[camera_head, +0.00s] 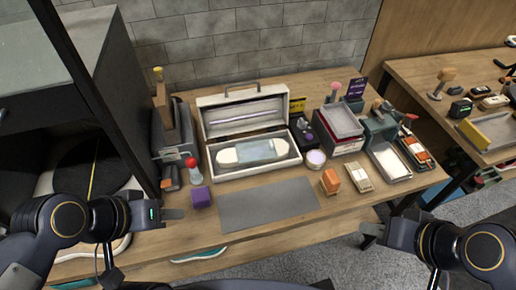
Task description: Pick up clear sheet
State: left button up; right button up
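An open pale box (222,178) stands on the wooden table with its lid raised at the back. Inside lies a long cream-ended object (228,156). A bluish see-through piece (258,151) covers its middle and looks like the clear sheet, though I cannot be sure. A flat grey sheet or mat (268,204) lies in front of the box. My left gripper (176,214) is at the table's front left, left of the mat and apart from the box. My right gripper (369,235) is at the front right edge. Both look empty; their finger gaps are unclear.
A purple block (200,197) and a red-topped bottle (194,171) stand left of the mat. A round tin (315,158), orange block (330,182) and beige case (359,177) stand right of the box. A grey tray (389,160) lies farther right. The front table strip is clear.

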aim_at(266, 149)
jog(key=i+l+u, duration=0.1)
jog(key=l+u, duration=0.5)
jog(key=u, duration=0.2)
jog(key=l+u, duration=0.4)
jog(key=i, duration=0.05)
